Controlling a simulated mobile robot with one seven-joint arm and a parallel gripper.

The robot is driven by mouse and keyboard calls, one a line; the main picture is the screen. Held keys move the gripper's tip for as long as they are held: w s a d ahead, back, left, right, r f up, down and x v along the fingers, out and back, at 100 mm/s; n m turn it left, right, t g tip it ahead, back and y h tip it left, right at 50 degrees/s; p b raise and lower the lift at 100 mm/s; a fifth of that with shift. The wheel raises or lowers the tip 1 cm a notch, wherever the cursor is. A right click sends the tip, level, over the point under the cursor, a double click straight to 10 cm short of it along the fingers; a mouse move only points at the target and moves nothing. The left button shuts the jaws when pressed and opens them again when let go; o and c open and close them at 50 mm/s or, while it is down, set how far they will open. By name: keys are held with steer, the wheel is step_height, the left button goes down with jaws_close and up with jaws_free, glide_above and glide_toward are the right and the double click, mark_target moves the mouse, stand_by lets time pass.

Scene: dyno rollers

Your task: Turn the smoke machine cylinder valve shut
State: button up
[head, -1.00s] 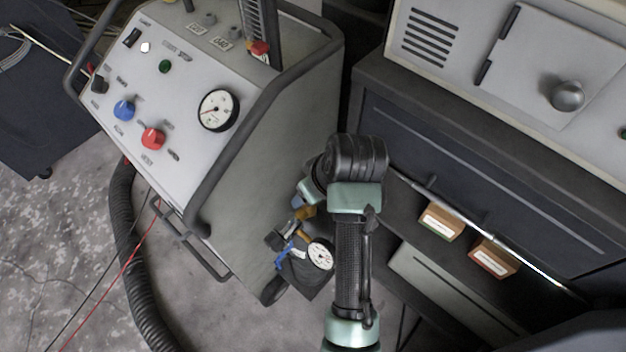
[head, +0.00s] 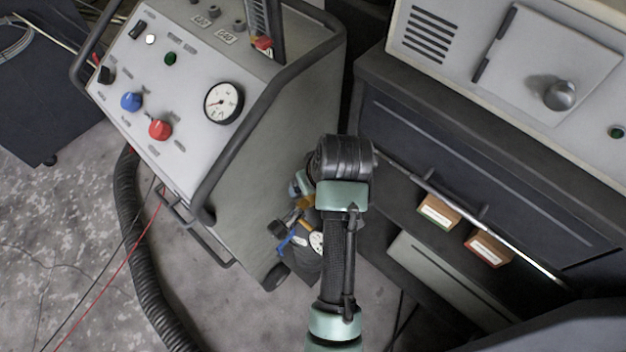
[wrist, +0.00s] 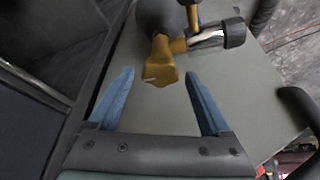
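In the wrist view, my gripper (wrist: 159,76) is open, with two blue fingers apart. A faceted brass valve knob (wrist: 161,62) shows at the level of the fingertips, between them in the picture. Neither finger visibly touches it. A dark rounded cylinder part (wrist: 160,14) and a silver fitting with a black end (wrist: 212,37) adjoin it. In the head view, the brass part (head: 306,202) sits low beside the grey machine, just below my gripper (head: 295,190). My arm partly hides the white gauge (head: 316,243) there.
The grey machine (head: 270,150) with its control panel stands on the left. A dark cabinet (head: 460,170) with a pale bar stands close on the right. A black corrugated hose (head: 135,240) lies at the left on the concrete floor. The gap around my arm is narrow.

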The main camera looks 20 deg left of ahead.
steer(key=shift+o, duration=0.5)
steer(key=p+v, duration=0.2)
steer(key=v, duration=1.1)
steer(key=shift+a, duration=0.1)
